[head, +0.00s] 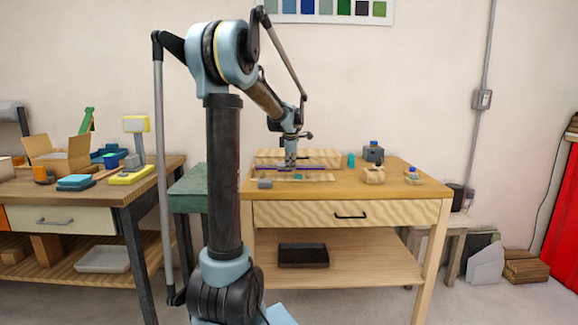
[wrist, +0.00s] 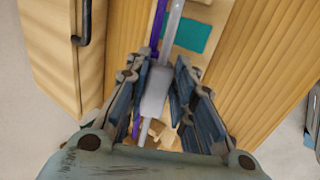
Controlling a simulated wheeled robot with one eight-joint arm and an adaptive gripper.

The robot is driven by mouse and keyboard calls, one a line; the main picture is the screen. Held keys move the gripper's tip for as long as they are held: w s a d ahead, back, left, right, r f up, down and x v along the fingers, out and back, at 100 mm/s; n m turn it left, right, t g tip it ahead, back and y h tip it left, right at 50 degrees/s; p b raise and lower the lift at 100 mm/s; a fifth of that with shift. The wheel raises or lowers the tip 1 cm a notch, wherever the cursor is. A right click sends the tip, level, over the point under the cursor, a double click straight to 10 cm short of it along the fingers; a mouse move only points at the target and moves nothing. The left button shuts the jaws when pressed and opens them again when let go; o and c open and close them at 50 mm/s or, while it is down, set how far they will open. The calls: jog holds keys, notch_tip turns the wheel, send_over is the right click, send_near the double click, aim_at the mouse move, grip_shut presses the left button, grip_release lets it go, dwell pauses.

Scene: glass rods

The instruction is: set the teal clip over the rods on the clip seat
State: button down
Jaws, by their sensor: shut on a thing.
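My gripper (wrist: 157,92) is shut on a pale grey block or sleeve (wrist: 155,88), in line with a pale glass rod (wrist: 173,30). A purple rod (wrist: 158,22) runs close beside the pale one, to its left in the wrist view. A flat teal piece (wrist: 192,34), perhaps the teal clip, lies on a light wooden board just right of the rods, apart from my fingers. In the head view my gripper (head: 290,160) is low over the workbench, at the purple rod (head: 275,168). A small teal patch (head: 299,177) shows in front. I cannot make out the clip seat.
On the wooden workbench (head: 400,195) stand a teal cylinder (head: 351,160), a dark blue-capped bottle (head: 373,153), a wooden block (head: 373,176) and a small bottle (head: 412,177). A grey block (head: 265,183) lies at the front left. The right front of the top is clear.

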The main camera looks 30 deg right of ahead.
jog(key=shift+a+f+g, duration=0.1)
jog(key=shift+f+g, duration=0.05)
jog(key=shift+g, duration=0.25)
jog(key=shift+f+g+y, duration=0.2)
jog(key=shift+g+y, duration=0.1)
jog(key=shift+y, duration=0.1)
jog(key=shift+d+f, duration=0.1)
jog(key=shift+d, duration=0.15)
dwell(0.6)
jog(key=c, duration=1.5)
grip_release()
jog(key=shift+f, duration=0.1)
jog(key=shift+o, duration=1)
jog(key=shift+w+f, duration=0.15)
jog(key=shift+w, duration=0.05)
jog(key=shift+w+f+g, duration=0.3)
jog(key=shift+s+a+r, duration=0.15)
jog(key=shift+s+r, duration=0.2)
